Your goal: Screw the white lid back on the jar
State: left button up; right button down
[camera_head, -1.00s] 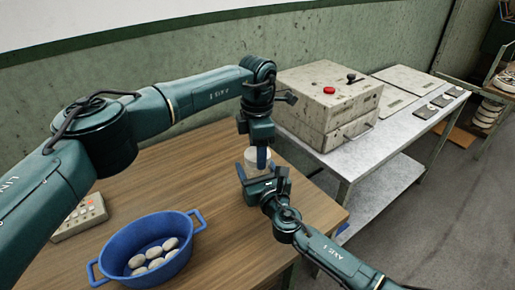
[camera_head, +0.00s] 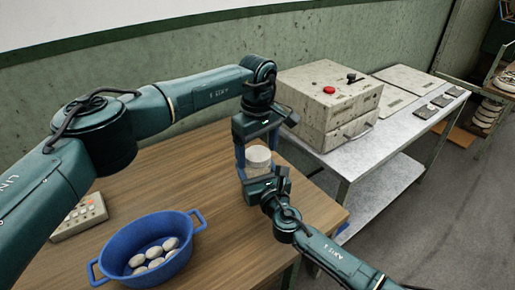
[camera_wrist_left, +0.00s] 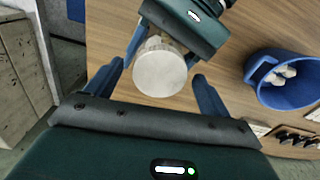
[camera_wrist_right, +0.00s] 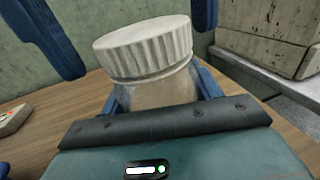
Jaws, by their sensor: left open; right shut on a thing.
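The jar (camera_wrist_right: 155,93) is clear and upright, with the ribbed white lid (camera_wrist_right: 145,48) sitting on its mouth. My right gripper (camera_wrist_right: 160,100) is shut on the jar's body from the side. In the head view the lid (camera_head: 258,155) shows between my two grippers. My left gripper (camera_head: 257,148) points down over the jar, open, with a blue finger on each side of the lid and a gap between. The left wrist view shows the lid's round top (camera_wrist_left: 160,72) between the spread fingers. I cannot tell how tightly the lid sits. The jar's lower part is hidden by the right gripper.
A blue basin (camera_head: 110,266) with several pale cocoons (camera_head: 153,256) stands at the front left of the wooden table (camera_head: 225,225). A button panel (camera_head: 85,215) lies at the left. A worn machine box (camera_head: 325,100) with a red button stands on the metal table behind right.

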pick_arm(q)
jog(key=shift+r, duration=0.1)
notch_tip(320, 180, up, 12)
dwell(0.5)
pick_arm(e)
jog(key=shift+c, duration=1.3)
grip_release()
jog(key=shift+s, duration=0.1)
jog(key=v, duration=1.1)
jog(key=shift+s+d+f+p, duration=0.1)
jog(key=shift+s+d+p, duration=0.1)
jog(key=shift+s+p, duration=0.15)
pick_arm(q)
jog(key=shift+r, duration=0.15)
pick_arm(e)
jog(key=shift+s+d, duration=0.2)
jog(key=shift+s, duration=0.4)
